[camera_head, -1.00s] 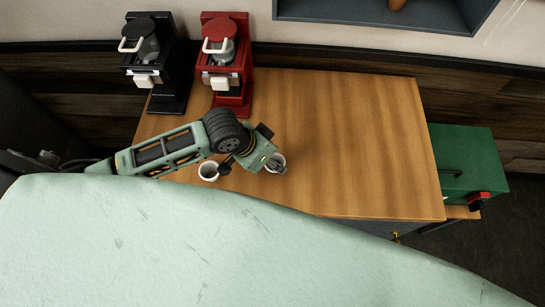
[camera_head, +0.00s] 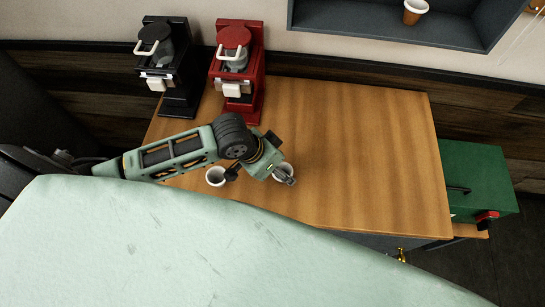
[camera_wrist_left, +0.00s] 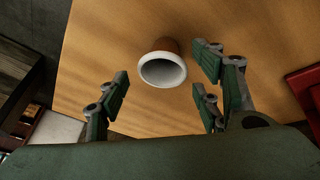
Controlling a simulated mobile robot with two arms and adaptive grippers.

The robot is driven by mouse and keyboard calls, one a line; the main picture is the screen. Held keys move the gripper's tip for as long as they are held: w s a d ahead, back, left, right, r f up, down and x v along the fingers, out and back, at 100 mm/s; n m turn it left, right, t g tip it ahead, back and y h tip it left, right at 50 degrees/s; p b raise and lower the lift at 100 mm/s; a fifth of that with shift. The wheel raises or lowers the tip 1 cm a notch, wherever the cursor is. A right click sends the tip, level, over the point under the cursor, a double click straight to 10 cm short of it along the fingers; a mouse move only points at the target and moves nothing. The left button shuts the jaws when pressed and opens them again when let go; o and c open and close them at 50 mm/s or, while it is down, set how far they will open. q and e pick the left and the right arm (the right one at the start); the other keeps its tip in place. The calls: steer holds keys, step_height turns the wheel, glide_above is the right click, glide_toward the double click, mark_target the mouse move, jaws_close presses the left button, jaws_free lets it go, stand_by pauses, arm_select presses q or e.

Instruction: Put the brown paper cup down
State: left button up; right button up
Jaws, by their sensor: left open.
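The left cup (camera_head: 215,177) is beside my left gripper. My left gripper (camera_head: 284,178) is open, low over the counter. In the left wrist view its fingers (camera_wrist_left: 160,95) are spread apart. My right gripper is not in view.
A black brewer (camera_head: 168,65) and a red brewer (camera_head: 237,70) stand at the counter's back left. A green box (camera_head: 480,183) is beyond the right edge. Another brown cup (camera_head: 415,12) is on the wall shelf (camera_head: 400,35). The counter's right half is clear.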

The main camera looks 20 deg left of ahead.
arm_select(q)
steer(key=b+v, duration=0.1)
steer(key=v, duration=1)
steer(key=shift+r, duration=0.15)
steer(key=shift+s+a, duration=0.1)
